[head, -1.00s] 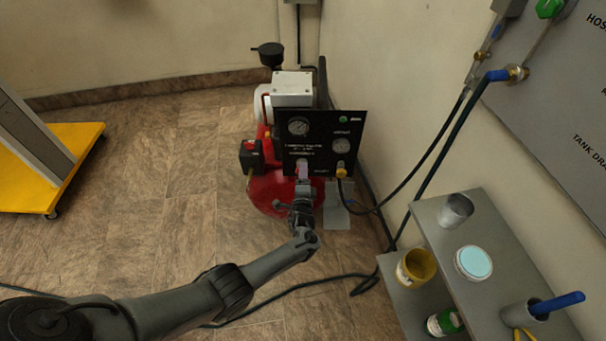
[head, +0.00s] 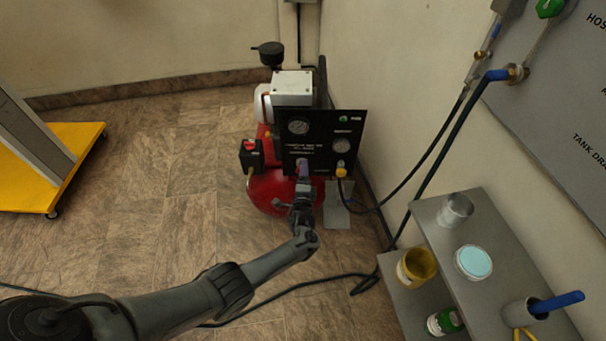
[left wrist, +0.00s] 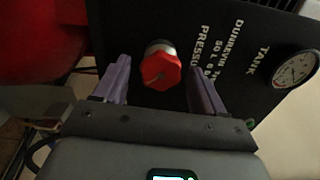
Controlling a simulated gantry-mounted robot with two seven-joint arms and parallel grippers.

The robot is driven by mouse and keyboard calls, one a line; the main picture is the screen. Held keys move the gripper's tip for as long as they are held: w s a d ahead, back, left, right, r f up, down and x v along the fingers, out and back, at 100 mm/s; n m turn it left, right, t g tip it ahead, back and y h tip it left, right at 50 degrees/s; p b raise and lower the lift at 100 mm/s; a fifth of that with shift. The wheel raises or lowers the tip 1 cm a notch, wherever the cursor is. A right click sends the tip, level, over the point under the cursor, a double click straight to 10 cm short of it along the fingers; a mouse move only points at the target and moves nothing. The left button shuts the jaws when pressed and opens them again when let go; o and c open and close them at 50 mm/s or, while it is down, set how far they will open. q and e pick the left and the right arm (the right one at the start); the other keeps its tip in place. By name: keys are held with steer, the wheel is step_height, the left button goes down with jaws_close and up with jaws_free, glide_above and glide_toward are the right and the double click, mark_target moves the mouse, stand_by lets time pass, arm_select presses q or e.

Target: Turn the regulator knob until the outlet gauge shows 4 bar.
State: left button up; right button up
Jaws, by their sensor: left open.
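The red regulator knob (left wrist: 160,70) sticks out of the black panel (left wrist: 225,80) in the left wrist view. My left gripper (left wrist: 160,85) is open, with one purple finger on each side of the knob and a visible gap on both sides. In the head view the left gripper (head: 303,170) is at the lower part of the panel (head: 318,116) and hides the knob. The outlet gauge (head: 341,146) is on the panel's right side; its reading is too small to tell. My right gripper is not in view.
The tank gauge (head: 299,127) is at the panel's upper left. A yellow fitting (head: 341,172) with a dark hose is below the outlet gauge. A grey shelf (head: 430,215) with cans stands at the right.

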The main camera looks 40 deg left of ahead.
arm_select(q)
steer(key=p+v, duration=0.5)
steer(key=v, duration=0.6)
steer(key=shift+w, duration=0.1)
